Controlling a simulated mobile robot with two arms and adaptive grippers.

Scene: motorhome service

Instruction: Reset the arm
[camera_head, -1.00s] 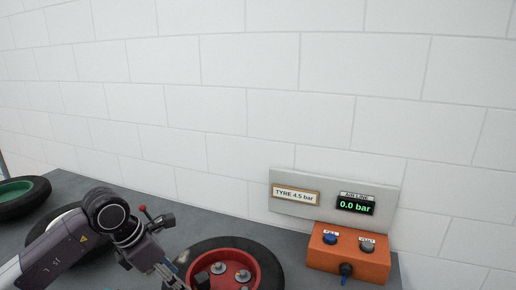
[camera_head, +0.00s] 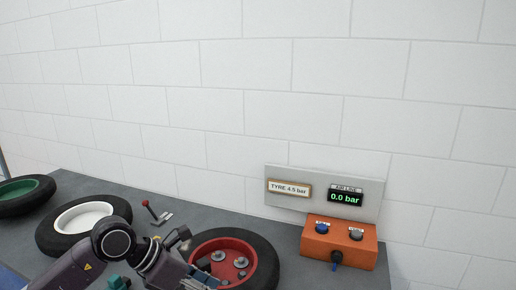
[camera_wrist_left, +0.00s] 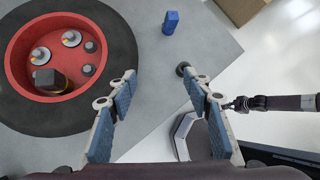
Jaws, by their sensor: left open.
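My left gripper (camera_head: 203,281) is low in the head view, in front of the red-rimmed wheel (camera_head: 243,245). In the left wrist view its two fingers (camera_wrist_left: 160,92) are spread wide with nothing between them. The fingers point over the grey bench edge, beside the red wheel (camera_wrist_left: 16,58), which lies flat at the upper left with studs and nuts in its hub. A dark arm with a small end (camera_wrist_left: 240,103) enters from the right there, probably my right gripper; its jaws are too small to read.
An orange box (camera_head: 312,250) with two buttons stands right of the red wheel, below a panel (camera_head: 375,190) reading "TYRE 4.5 bar" and "0.0 bar". A white-rimmed wheel (camera_head: 84,216), a green-rimmed wheel (camera_head: 22,190) and a red-knobbed lever (camera_head: 146,204) are left. A small blue object (camera_wrist_left: 170,22) lies on the bench.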

